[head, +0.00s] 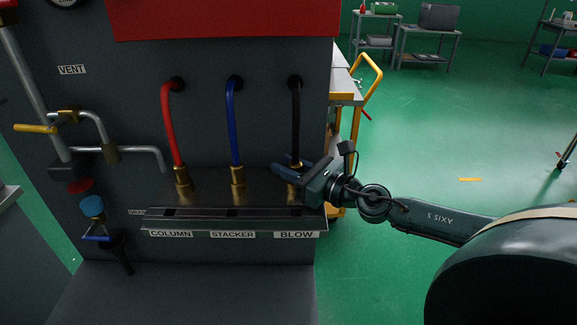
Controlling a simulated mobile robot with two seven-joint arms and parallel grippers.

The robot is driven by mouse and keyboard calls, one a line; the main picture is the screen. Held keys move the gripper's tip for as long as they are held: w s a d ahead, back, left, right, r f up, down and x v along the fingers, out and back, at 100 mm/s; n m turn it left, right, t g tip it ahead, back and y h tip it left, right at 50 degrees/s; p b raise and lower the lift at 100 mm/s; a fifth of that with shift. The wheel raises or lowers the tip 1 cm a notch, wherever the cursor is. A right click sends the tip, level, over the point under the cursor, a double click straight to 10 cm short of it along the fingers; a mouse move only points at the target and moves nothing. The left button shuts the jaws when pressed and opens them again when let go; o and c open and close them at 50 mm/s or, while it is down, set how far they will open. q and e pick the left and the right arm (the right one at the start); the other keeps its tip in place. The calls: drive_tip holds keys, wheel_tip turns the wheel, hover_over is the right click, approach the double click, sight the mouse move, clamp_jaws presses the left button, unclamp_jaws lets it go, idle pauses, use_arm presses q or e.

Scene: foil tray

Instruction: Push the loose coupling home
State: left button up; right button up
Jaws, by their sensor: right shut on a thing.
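Three hoses drop from the dark panel to brass couplings on a metal ledge. The red hose (168,125) ends in a brass coupling (183,182) above the COLUMN label. The blue hose (233,125) ends in a brass coupling (238,180) above STACKER. The black hose (297,120) runs down above BLOW, and its lower end is mostly hidden by my right gripper. My right gripper (286,171) reaches in from the right and is shut at the lower end of the black hose. I cannot tell how far any coupling is seated. My left gripper is not in view.
The ledge (160,213) has a raised front edge with labels. Grey pipes with a yellow-handled valve (38,129) are at the left, above a blue-capped fitting (91,205). A yellow-handled cart (368,75) stands behind the panel's right edge. The green floor at right is mostly clear.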

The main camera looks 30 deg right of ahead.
drive_tip(key=shift+f, duration=0.15)
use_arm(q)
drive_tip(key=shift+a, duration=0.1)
use_arm(e)
drive_tip(key=o, duration=1.1)
drive_tip(key=shift+c, duration=0.2)
drive_tip(key=b+v, duration=0.3)
drive_tip(key=v, duration=0.2)
drive_tip(key=shift+f, duration=0.15)
use_arm(q)
drive_tip(key=b, duration=0.1)
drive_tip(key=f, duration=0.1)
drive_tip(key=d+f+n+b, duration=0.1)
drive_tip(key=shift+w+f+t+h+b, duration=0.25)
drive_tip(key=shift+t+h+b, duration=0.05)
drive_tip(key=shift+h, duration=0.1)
use_arm(e)
drive_tip(key=v, duration=0.8)
drive_tip(key=shift+s, duration=0.1)
